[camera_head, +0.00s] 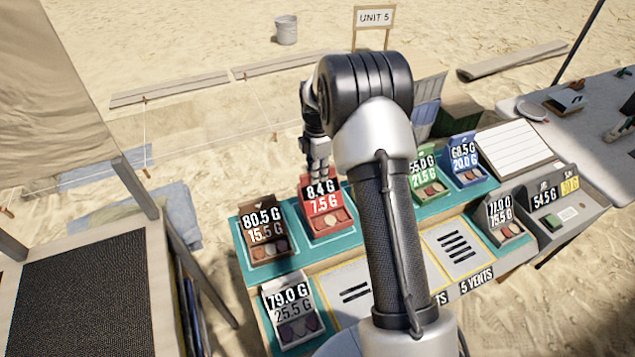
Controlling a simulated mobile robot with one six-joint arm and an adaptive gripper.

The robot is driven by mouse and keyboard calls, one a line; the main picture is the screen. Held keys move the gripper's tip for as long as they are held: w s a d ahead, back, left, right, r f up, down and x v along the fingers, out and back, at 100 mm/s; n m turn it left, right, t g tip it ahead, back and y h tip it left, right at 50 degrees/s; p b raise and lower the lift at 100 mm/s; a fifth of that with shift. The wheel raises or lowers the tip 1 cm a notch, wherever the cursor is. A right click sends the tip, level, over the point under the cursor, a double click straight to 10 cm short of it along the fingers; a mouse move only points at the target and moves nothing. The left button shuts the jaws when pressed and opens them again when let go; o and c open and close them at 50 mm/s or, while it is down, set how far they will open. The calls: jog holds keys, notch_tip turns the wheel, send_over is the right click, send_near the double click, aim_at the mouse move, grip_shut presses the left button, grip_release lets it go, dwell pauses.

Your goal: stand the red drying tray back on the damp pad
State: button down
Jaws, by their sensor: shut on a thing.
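The red drying tray (336,226) is at the bench's back row, upright, with a card reading 8.4 G over 7.5 G and several round pieces in its front. My gripper (320,178) points down at the top of its card and is shut on it. The tray is over a teal strip (293,231), perhaps the damp pad; I cannot tell whether its base touches. My arm hides the middle of the bench.
A brown tray (266,247) stands close left, with green (428,184) and blue (467,169) trays to the right. Grey trays stand at front left (294,325) and right (507,230). A vent plate (456,250) is bare at the front.

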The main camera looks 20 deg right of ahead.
aim_at(326, 201)
jog(key=shift+f+b, duration=0.35)
jog(key=shift+f, duration=1.65)
jog(key=c, duration=1.6)
grip_release()
